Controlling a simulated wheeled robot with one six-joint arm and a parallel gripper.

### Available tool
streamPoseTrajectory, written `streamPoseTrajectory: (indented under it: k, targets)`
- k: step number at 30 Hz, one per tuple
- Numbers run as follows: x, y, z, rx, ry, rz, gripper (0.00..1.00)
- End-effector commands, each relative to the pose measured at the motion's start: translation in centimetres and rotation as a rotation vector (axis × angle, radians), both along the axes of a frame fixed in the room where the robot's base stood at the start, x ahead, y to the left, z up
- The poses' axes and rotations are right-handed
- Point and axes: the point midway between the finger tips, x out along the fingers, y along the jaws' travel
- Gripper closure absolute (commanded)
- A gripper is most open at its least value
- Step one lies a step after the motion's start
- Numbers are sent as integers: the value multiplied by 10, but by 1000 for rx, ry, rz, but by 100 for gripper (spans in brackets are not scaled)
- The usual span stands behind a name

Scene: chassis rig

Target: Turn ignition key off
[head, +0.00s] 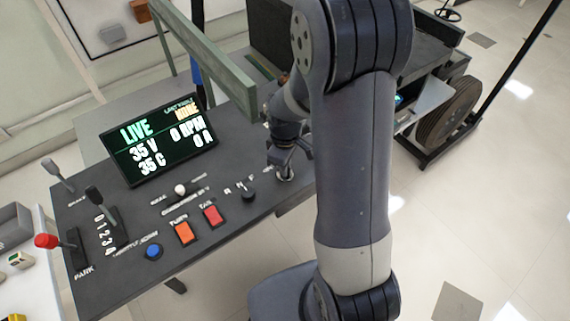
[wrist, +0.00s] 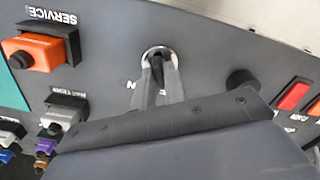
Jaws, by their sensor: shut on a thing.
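The ignition switch's round silver collar (wrist: 160,50) shows in the wrist view, set in the dark console. The ignition key (wrist: 157,66) is a small dark piece at the collar, mostly hidden between my fingers. My gripper (wrist: 158,78) is shut on the key, fingertips at the collar. In the head view my gripper (head: 284,163) points down at the right end of the console, and the collar (head: 285,177) shows just below it. The key's label is partly covered, so I cannot read its turn position.
The console (head: 120,270) carries a lit display (head: 160,140), a black selector knob (head: 248,195), red (head: 212,216) and orange (head: 184,233) buttons, a blue button (head: 153,252) and levers at left. In the wrist view an orange SERVICE plug (wrist: 38,48) sits near the switch.

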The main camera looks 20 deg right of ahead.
Motion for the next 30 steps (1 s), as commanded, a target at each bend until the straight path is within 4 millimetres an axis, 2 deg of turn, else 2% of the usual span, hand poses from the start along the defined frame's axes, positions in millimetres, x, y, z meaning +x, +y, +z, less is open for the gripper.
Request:
streamPoseTrajectory:
  k: [12,13,20,30]
  targets:
    - [1,0,1,0,-3,9,100]
    - [1,0,1,0,-3,9,86]
    - [0,0,0,0,-1,7,67]
    - [1,0,6,0,-4,6,66]
